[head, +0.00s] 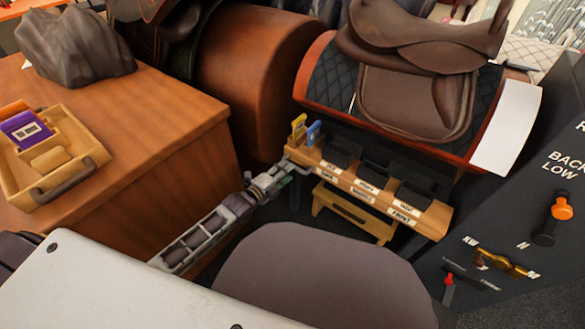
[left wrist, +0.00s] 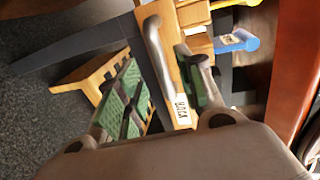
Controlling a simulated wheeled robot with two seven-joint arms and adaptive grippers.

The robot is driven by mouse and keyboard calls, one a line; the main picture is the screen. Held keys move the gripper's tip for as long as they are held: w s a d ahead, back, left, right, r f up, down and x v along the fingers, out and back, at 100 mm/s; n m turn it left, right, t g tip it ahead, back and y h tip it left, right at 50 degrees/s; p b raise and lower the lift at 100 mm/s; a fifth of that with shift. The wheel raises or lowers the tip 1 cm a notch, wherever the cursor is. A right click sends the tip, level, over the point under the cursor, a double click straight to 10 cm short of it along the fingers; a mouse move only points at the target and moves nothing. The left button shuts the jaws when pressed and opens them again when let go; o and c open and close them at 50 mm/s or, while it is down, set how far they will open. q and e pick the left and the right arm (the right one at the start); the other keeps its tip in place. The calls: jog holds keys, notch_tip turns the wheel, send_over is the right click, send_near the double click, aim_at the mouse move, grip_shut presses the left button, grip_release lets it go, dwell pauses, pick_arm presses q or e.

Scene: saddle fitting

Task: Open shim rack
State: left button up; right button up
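The wooden shim rack (head: 432,219) is below the saddle in the head view, with labelled fronts and dark slots on top. Its end and front show in the left wrist view (left wrist: 173,62), with a label that seems to read BACK. A grey bar handle (left wrist: 154,45) runs along this front. My left gripper (head: 287,170) is at the rack's left end. In the left wrist view it (left wrist: 163,88) is open, its green-padded fingers apart with the handle's lower end and the label between them. Contact with the handle cannot be told. My right gripper is not in view.
A yellow tool (head: 298,126) and a blue one (head: 314,132) stand at the rack's left end. A wooden step-like piece (head: 345,217) is below it. The brown saddle (head: 420,75) is above. A lever panel (head: 535,195) is at right; a wooden tray (head: 88,150) is at left.

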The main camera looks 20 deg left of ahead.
pick_arm(q)
jog(key=shift+b+x, duration=1)
jog(key=shift+x, duration=1.5)
jog(key=shift+w, duration=0.15)
jog(key=c, duration=0.7)
grip_shut()
